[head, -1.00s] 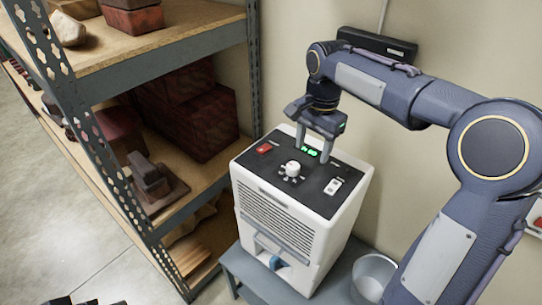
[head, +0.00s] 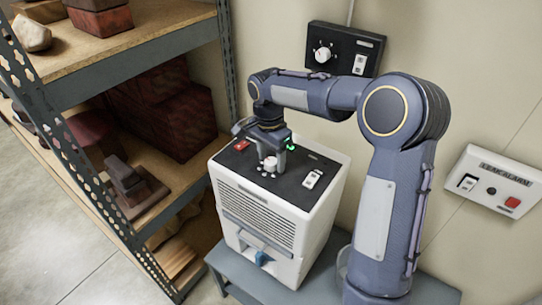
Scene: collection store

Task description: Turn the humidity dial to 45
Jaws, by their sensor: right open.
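A white dehumidifier-like unit (head: 262,221) has a black top panel with a white dial (head: 270,164), a red switch (head: 241,146) and a white rocker switch (head: 312,179). The dial's marks are too small to read. My right gripper (head: 267,160) is open and points down at the dial, with its fingers close around or just behind it; I cannot tell if they touch. A green display (head: 290,146) is mostly hidden by the gripper. My left gripper is not in view.
A black wall box (head: 343,62) carries another white dial (head: 323,52) and a switch. A leak alarm panel (head: 493,181) is on the wall at right. The unit stands on a grey table (head: 235,287).

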